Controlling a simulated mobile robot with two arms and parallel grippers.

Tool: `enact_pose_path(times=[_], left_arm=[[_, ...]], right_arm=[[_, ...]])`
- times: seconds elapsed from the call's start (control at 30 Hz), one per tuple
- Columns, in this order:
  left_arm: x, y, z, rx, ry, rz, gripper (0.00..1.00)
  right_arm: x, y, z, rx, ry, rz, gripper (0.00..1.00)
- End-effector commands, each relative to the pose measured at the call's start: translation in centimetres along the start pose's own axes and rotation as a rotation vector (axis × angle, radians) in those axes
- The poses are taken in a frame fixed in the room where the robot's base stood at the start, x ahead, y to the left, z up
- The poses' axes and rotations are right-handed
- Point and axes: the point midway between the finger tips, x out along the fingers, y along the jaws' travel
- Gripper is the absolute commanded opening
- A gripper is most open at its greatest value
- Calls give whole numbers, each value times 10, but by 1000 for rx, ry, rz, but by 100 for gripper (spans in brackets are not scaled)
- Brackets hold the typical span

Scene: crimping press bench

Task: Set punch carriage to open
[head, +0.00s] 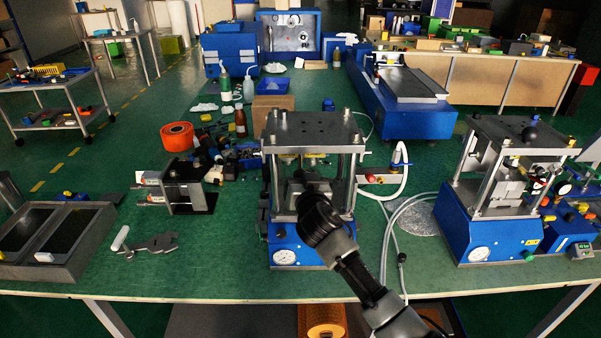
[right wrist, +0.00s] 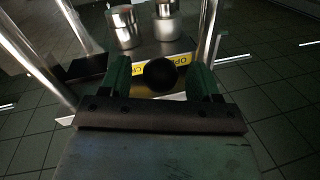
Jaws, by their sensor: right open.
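The middle press (head: 312,132), with a blue base and steel posts, stands at the bench's front edge. My right gripper (head: 303,185) reaches in between its front posts and hides much of its inside. In the right wrist view the open gripper (right wrist: 161,79) has one green finger on each side of a round black knob (right wrist: 160,75). Whether the fingers touch the knob I cannot tell. A yellow label (right wrist: 166,66) with partly hidden black lettering lies just behind the knob. Steel cylinders (right wrist: 124,27) stand beyond it. The punch carriage's position is not clear. My left gripper is not in view.
A second similar press (head: 520,128) stands at the right. White hoses (head: 393,225) curve over the bench between the presses. Left are a grey wrench-like tool (head: 150,244), a dark fixture (head: 187,190) and a grey tray (head: 90,244). Clear green bench lies front left.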

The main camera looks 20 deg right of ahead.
Motion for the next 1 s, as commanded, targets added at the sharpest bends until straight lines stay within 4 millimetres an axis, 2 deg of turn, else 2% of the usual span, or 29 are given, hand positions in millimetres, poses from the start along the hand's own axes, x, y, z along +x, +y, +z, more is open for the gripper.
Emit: enact_pose_path(times=[0.13,0.4,0.8,0.93,1.0], left_arm=[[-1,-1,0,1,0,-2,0],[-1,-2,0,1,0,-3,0],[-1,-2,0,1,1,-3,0],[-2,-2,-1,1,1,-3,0],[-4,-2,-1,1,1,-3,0]], right_arm=[[7,0,0,0,0,0,62],[7,0,0,0,1,-1,62],[7,0,0,0,0,0,1],[7,3,-1,0,0,0,0],[5,12,-3,-1,-1,2,0]])
